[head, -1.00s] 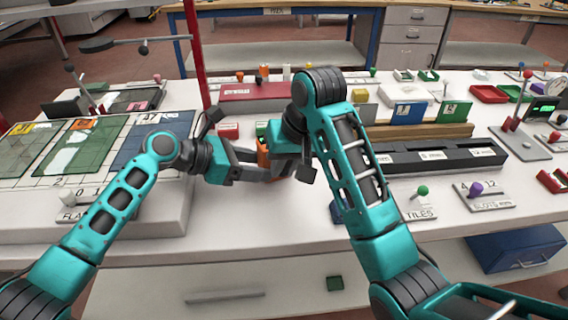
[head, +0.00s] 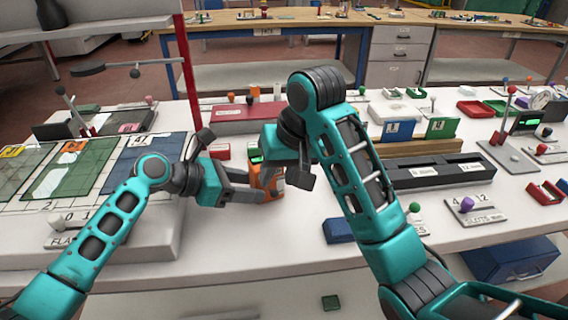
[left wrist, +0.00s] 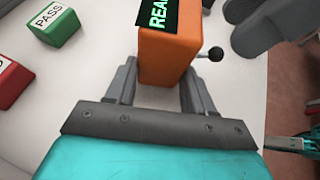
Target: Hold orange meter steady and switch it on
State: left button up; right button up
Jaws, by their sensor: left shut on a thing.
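The orange meter (head: 267,181) stands on the white bench. In the left wrist view the meter (left wrist: 170,58) shows a dark display with green letters and a black-knobbed lever (left wrist: 212,54) on its right side. My left gripper (head: 262,195) is shut on the meter; its fingers lie on either side of the body in the left wrist view (left wrist: 160,85). My right gripper (head: 288,160) is just above and beside the meter, partly covering it in the head view. Its fingers are dark and overlapping, so its opening is unclear.
A green PASS block (left wrist: 55,24) and a red block (left wrist: 12,80) sit left of the meter in the wrist view. A blue block (head: 338,230) lies near the front right. A black slotted rack (head: 430,172) stands to the right. The bench front (head: 230,240) is clear.

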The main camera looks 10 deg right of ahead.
jog(key=v, duration=0.3)
jog(key=shift+s+d+r, duration=0.15)
jog(key=shift+s+r, duration=0.1)
jog(key=shift+r, duration=0.05)
pick_arm(q)
jog(key=o, duration=0.9)
